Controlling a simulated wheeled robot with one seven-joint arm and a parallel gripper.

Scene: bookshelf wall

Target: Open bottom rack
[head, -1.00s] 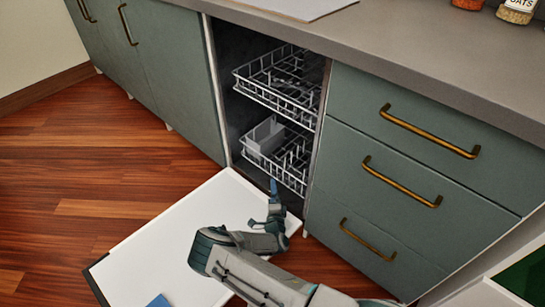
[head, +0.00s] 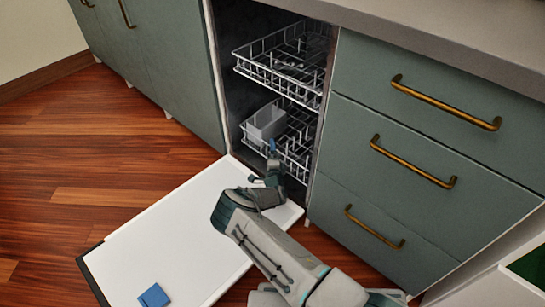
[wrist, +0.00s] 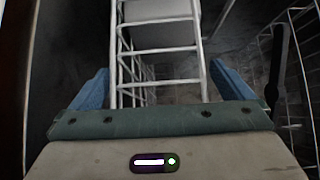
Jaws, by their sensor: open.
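The bottom rack (head: 292,143) is a white wire rack inside the dishwasher, with a light grey basket (head: 265,121) at its left. My gripper (head: 273,160) is at the front of this rack, above the inner end of the open door (head: 185,235). In the wrist view, my gripper's blue fingers (wrist: 158,92) stand apart, open, on either side of the white rack wires (wrist: 158,55). I cannot tell whether either finger touches a wire. The hinge area is partly hidden by my arm.
The upper rack (head: 285,65) sits above the bottom rack. Green drawers with brass handles (head: 412,165) stand close on the right. A blue block (head: 153,296) lies on the door. Wooden floor (head: 110,165) is clear on the left.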

